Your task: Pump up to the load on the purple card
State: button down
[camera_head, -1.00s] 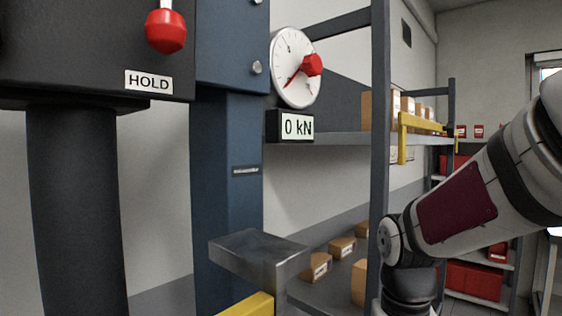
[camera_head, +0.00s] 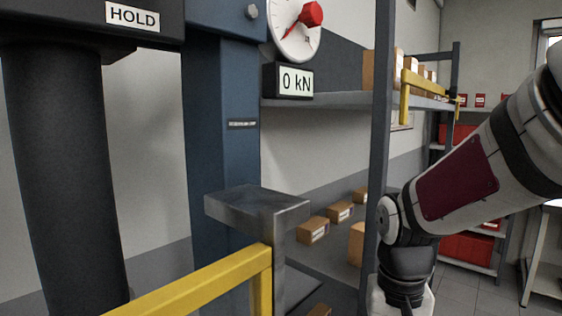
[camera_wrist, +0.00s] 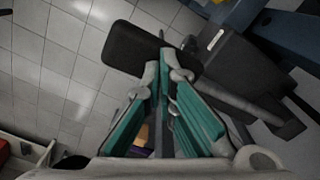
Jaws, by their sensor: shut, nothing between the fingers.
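The press stands at the left in the head view, with a blue column (camera_head: 215,135) and a dark cylinder (camera_head: 68,180) marked by a HOLD label (camera_head: 132,15). Its dial gauge (camera_head: 290,38) has a red needle and knob. The gripper is outside the head view.
A yellow rail (camera_head: 205,283) and a grey metal bracket (camera_head: 255,205) stand in front of the column. A shelf rack (camera_head: 330,101) with cardboard boxes (camera_head: 313,229) is behind. Tiled floor (camera_wrist: 65,60) is open at the wrist view's left.

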notch_tip(320, 180, down, 11)
jog(key=b, duration=0.5)
notch_tip(320, 180, up, 16)
jog(key=p, duration=1)
jog(key=shift+s+f, duration=0.15)
jog(key=shift+f, duration=0.05)
jog(key=shift+r+p, duration=0.5)
jog(key=shift+r, duration=0.05)
jog(key=shift+f, duration=0.1)
jog(key=shift+f+b, duration=0.35)
jog(key=shift+f, duration=0.8)
